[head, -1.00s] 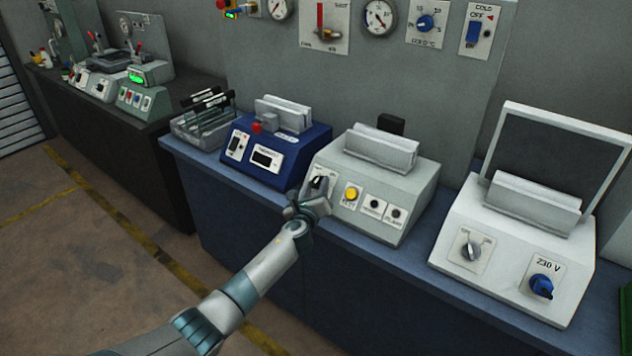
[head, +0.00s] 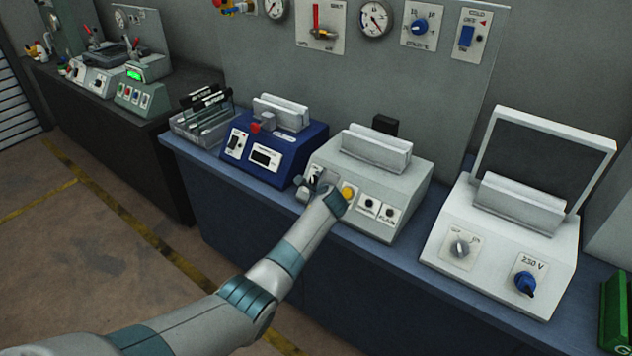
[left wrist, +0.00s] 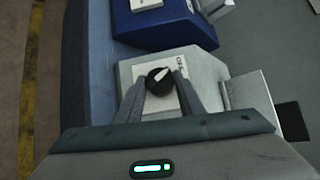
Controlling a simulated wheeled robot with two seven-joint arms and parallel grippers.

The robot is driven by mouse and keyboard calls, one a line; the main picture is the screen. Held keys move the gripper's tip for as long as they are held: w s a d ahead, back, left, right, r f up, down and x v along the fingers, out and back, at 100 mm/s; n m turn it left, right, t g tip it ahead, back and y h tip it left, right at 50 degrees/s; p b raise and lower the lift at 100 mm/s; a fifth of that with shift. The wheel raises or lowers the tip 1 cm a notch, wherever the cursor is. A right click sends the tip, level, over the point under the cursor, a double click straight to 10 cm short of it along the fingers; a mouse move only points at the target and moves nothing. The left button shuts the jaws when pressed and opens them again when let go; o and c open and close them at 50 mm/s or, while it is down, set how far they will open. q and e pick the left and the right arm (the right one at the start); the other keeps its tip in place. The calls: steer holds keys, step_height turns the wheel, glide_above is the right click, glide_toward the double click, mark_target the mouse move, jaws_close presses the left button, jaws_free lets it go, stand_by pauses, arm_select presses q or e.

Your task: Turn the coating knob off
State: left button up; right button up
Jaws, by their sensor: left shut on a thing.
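A black round knob (left wrist: 159,81) with a white pointer line sits on a pale plate at the left end of the light grey machine's (head: 400,224) sloped front. The print beside it is too small to read, so I cannot confirm that it is the coating knob. My left gripper (left wrist: 160,88) is shut on this knob, with one finger on each side of it. In the head view my left gripper (head: 311,184) is at the same spot, and it and the arm partly cover the knob. My right gripper is in neither view.
Right of the knob are a yellow button (head: 348,192) and two small dark controls (head: 379,209). A blue machine (head: 290,162) stands close on the left. A white machine with an open lid (head: 480,280) stands on the right. The bench edge runs in front.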

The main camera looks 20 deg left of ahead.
arm_select(q)
steer(key=shift+n+g, duration=0.3)
steer(key=shift+n, duration=0.1)
steer(key=o, duration=1.1)
steer(key=shift+c, duration=0.2)
steer(key=shift+s+d+r, duration=0.3)
steer(key=shift+s+r, duration=0.1)
steer(key=shift+s, duration=0.1)
steer(key=b+v, duration=0.2)
steer(key=v, duration=1.4)
steer(key=shift+f, duration=0.15)
